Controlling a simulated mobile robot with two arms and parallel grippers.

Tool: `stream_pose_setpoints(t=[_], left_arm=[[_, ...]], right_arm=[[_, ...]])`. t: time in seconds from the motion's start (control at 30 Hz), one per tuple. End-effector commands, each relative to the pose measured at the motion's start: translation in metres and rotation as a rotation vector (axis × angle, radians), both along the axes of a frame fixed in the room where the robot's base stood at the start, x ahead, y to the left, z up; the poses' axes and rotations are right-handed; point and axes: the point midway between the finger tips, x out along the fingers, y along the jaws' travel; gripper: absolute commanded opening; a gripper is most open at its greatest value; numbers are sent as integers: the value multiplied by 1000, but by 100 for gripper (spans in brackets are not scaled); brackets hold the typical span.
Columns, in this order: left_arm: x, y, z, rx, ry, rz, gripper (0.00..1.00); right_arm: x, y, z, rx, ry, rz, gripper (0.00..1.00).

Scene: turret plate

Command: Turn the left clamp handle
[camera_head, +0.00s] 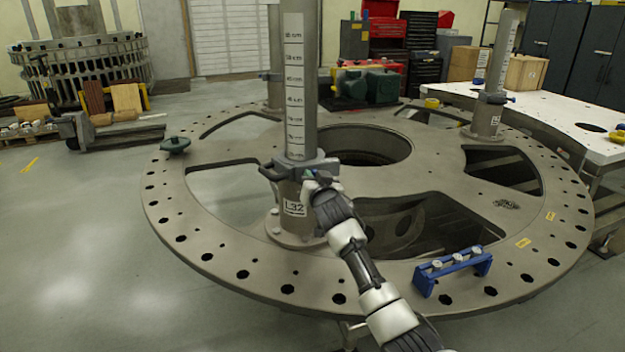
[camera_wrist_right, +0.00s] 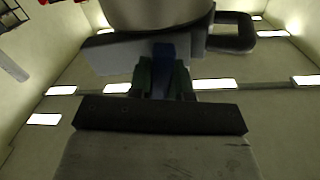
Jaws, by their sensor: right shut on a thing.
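A grey post (camera_head: 294,85) with a printed cm scale stands on the round turret plate (camera_head: 185,215). A dark clamp (camera_head: 290,166) sits around its lower part, above a label reading L32. A dark loop handle (camera_head: 268,173) sticks out on the clamp's left side. My right gripper (camera_head: 318,178) reaches the clamp's right front side. In the right wrist view, its fingers (camera_wrist_right: 163,80) are shut on the blue clamp handle (camera_wrist_right: 163,56), under the clamp body (camera_wrist_right: 110,52); the loop handle (camera_wrist_right: 235,35) shows at upper right. My left gripper is not in view.
A second post (camera_head: 500,55) with a similar clamp (camera_head: 492,97) stands at the right. A blue rack with white knobs (camera_head: 452,270) sits on the plate's front right. The plate has large cutouts and rim holes.

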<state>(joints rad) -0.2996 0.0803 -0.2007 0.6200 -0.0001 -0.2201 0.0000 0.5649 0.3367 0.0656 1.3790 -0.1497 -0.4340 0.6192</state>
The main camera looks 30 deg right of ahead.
Motion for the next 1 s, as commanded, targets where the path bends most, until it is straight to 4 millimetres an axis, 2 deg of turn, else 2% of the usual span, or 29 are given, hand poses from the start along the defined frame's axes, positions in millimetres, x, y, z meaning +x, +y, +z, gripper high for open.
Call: stream_pose_setpoints(t=[0.37,1.0], left_arm=[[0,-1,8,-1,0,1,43],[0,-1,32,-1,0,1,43]], right_arm=[[0,-1,0,347,-107,1,0],[-1,-4,-3,921,-287,-1,0]])
